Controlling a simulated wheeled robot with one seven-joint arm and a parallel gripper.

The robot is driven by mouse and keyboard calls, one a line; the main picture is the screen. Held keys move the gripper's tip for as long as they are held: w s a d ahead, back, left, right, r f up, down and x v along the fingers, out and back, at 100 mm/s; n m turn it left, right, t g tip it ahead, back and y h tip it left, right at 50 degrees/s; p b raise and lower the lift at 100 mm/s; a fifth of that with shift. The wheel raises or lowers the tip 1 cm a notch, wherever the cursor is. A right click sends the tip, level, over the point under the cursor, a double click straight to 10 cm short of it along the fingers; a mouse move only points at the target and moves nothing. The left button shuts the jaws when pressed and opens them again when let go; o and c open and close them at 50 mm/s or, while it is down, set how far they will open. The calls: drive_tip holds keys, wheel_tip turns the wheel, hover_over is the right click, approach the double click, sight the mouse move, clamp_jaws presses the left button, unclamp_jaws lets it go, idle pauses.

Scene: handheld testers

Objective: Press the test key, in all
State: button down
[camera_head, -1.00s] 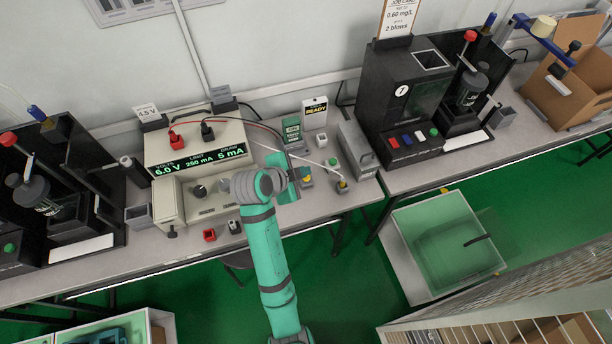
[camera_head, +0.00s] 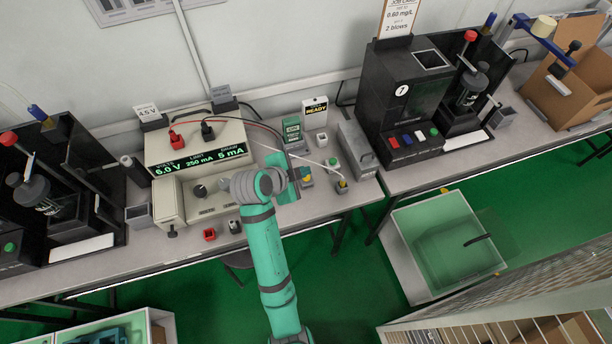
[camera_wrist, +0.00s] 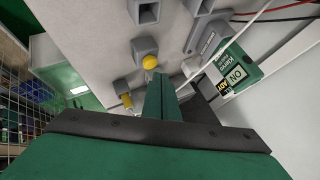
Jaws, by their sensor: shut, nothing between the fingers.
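My gripper (camera_wrist: 160,82) is shut and empty, its fingertips just beside a yellow round button (camera_wrist: 150,62) on a small grey block (camera_wrist: 145,48) in the wrist view. Whether they touch it I cannot tell. Which control is the test key cannot be read from the frames.
A power supply (camera_head: 196,146) reading 6.0 V and 5 mA stands left of my arm. Leads cross the bench. A black machine (camera_head: 405,95) stands farther right.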

drive_tip(key=shift+w+f, duration=0.15)
drive_tip(key=shift+f, duration=0.3)
drive_tip(key=shift+f, duration=0.2)
idle(0.7)
drive_tip(key=shift+d+f, duration=0.1)
drive_tip(key=shift+d, duration=0.05)
drive_tip(key=shift+f, duration=0.2)
drive_tip(key=shift+r, duration=0.15)
idle(0.4)
drive_tip(key=shift+r, duration=0.8)
